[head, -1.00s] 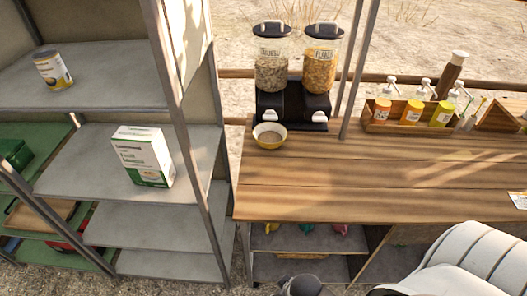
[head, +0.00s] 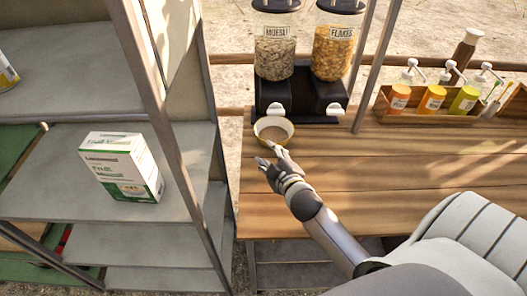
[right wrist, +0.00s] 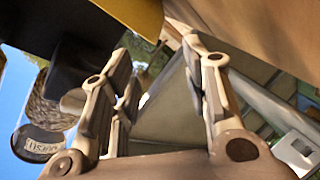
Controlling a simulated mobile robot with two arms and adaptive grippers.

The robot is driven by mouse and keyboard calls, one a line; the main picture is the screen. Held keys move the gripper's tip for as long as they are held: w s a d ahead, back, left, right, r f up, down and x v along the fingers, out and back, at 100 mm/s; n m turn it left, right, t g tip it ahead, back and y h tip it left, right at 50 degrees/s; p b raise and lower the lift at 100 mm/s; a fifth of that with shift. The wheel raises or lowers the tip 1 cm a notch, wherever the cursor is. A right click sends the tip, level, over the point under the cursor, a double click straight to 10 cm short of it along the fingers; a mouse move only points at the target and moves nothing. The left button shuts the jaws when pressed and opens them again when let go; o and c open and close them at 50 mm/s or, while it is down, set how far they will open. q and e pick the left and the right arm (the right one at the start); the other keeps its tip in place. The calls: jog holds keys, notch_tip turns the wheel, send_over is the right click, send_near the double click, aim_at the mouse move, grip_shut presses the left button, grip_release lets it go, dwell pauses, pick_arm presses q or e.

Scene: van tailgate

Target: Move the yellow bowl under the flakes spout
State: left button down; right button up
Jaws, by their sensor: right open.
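The yellow bowl (head: 287,134), with brownish contents in it, stands on the wooden counter in front of the muesli dispenser's spout (head: 275,109). The flakes spout (head: 334,109) is to its right, under the flakes dispenser (head: 334,52). My right gripper (head: 270,157) is open at the near side of the bowl, with its fingertips close to the rim. I cannot tell whether they touch it. In the right wrist view the bowl's yellow side (right wrist: 138,14) shows just beyond the open fingers (right wrist: 158,50). My left gripper is not in view.
A wooden caddy (head: 431,107) with several sauce bottles stands to the right of the dispensers. A metal post (head: 371,75) rises between them. Grey shelves with a white and green box (head: 121,167) stand at the left. The counter (head: 400,160) in front is mostly clear.

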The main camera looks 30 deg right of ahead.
jog(key=shift+w+d, duration=0.1)
jog(key=shift+w, duration=0.3)
jog(key=x, duration=0.2)
jog(key=shift+w+p, duration=0.3)
jog(key=shift+p, duration=0.05)
jog(key=x, duration=0.6)
jog(key=shift+s+f, duration=0.1)
jog(key=shift+f, duration=0.05)
jog(key=shift+w+d, duration=0.1)
jog(key=shift+w, duration=0.15)
jog(key=shift+w+f, duration=0.15)
jog(key=shift+w, duration=0.1)
grip_shut()
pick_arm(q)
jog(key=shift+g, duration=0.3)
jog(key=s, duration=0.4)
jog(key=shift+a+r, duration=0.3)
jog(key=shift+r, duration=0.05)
pick_arm(e)
jog(key=shift+d, duration=0.1)
